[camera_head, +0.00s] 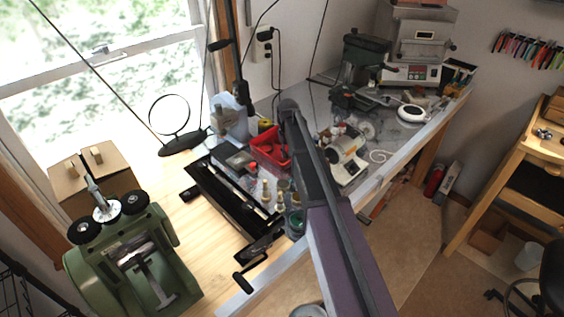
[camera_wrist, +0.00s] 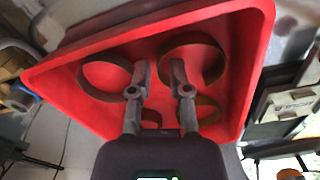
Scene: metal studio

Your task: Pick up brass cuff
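A red tray (camera_wrist: 255,45) fills much of the wrist view, with several round brass cuffs inside. One cuff (camera_wrist: 84,84) lies at the left, one (camera_wrist: 221,62) at the upper right, one (camera_wrist: 212,117) at the lower right, and part of another (camera_wrist: 152,114) shows near the gripper body. My gripper (camera_wrist: 159,68) is over the tray, its two fingers apart with nothing between them. The fingers overlap the left and upper right cuffs in the picture; contact cannot be told. In the head view the red tray (camera_head: 268,146) is partly behind my arm, and the gripper is hidden.
A black tray with bottles (camera_head: 266,193) stands in front of the red tray. A white-and-grey bench machine (camera_head: 346,152) stands right of my arm. A green rolling mill (camera_head: 127,262) is at the lower left. Bare wooden tabletop shows between the mill and black tray.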

